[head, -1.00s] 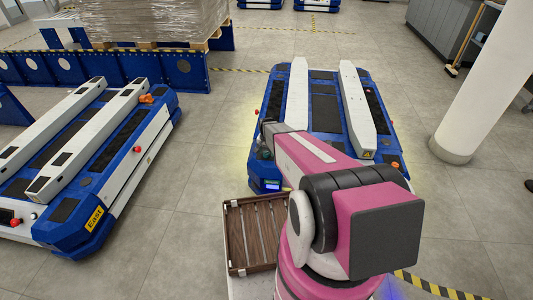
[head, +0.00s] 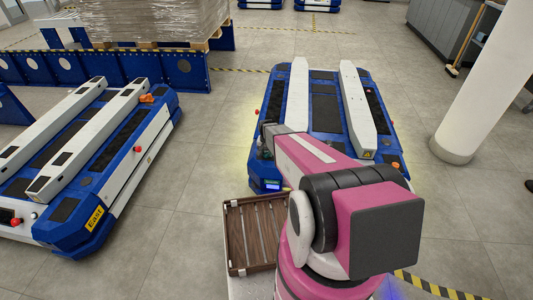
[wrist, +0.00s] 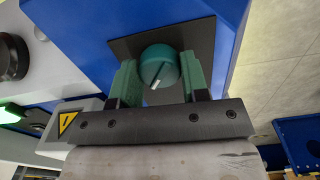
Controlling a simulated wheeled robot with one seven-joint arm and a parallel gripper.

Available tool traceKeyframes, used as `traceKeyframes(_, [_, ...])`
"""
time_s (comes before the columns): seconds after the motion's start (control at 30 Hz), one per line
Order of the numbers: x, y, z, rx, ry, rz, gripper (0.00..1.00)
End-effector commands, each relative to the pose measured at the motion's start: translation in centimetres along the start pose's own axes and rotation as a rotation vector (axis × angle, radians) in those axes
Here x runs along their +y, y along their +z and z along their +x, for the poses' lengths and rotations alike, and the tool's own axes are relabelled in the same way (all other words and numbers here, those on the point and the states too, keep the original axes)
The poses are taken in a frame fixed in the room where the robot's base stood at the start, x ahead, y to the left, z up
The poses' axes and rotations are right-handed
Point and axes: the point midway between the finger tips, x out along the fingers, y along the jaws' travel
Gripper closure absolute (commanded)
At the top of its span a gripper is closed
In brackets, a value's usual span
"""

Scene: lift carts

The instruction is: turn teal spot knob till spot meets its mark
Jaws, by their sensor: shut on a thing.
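The teal knob (wrist: 159,62) is round and sits on a dark square plate (wrist: 207,38) on the blue face of a lift cart. A short pale pointer line shows on the knob's face, at its lower edge in the wrist view. I cannot make out a separate mark on the plate. My gripper (wrist: 159,76) has its two green fingers on the left and right sides of the knob, shut on it. In the head view my arm reaches to the near left corner of the cart (head: 262,183), and the knob cannot be made out there.
In the wrist view a black round part (wrist: 12,57) and a green light (wrist: 10,114) lie to the left. In the head view, a second lift cart (head: 128,165) stands at left, a slatted brown tray (head: 230,245) lies below the arm, and a white pillar (head: 480,90) stands at right.

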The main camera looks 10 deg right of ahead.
Motion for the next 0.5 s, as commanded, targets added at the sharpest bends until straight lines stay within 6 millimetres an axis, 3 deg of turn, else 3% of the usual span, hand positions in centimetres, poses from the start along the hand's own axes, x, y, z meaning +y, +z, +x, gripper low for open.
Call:
traceKeyframes(0.43, [0.0, 0.01, -0.05, -0.001, 0.0, -0.078, 0.82])
traceKeyframes(0.47, [0.0, 0.01, -0.05, -0.001, 0.0, -0.078, 0.52])
traceKeyframes(0.5, [0.0, 0.01, -0.05, -0.001, 0.0, -0.078, 0.39])
